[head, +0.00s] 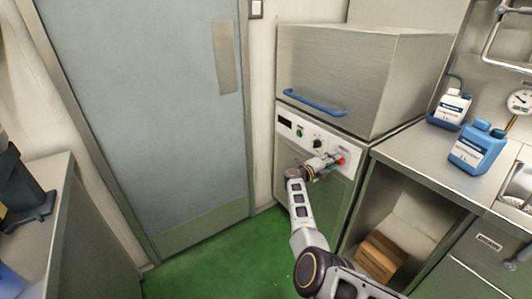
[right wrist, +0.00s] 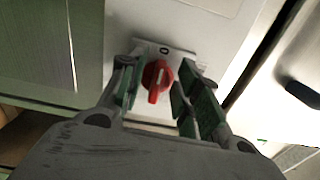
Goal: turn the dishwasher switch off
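The dishwasher (head: 345,75) is a steel hood machine with a white control panel (head: 297,129) under a blue handle bar. Its red rotary switch (head: 341,160) is at the right end of the panel. In the right wrist view the red switch (right wrist: 157,80) sits on a light plate with a "0" mark above it. My right gripper (head: 332,163) is at the panel. Its two green-padded fingers (right wrist: 156,93) are apart, one on each side of the switch, with gaps visible. Whether they touch it is not clear. My left gripper is not in view.
A steel counter (head: 430,165) to the right holds a white bottle (head: 453,108) and a blue canister (head: 478,147). A cardboard box (head: 380,256) lies on the shelf below. A grey door (head: 150,110) is on the left. The green floor (head: 220,262) is clear.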

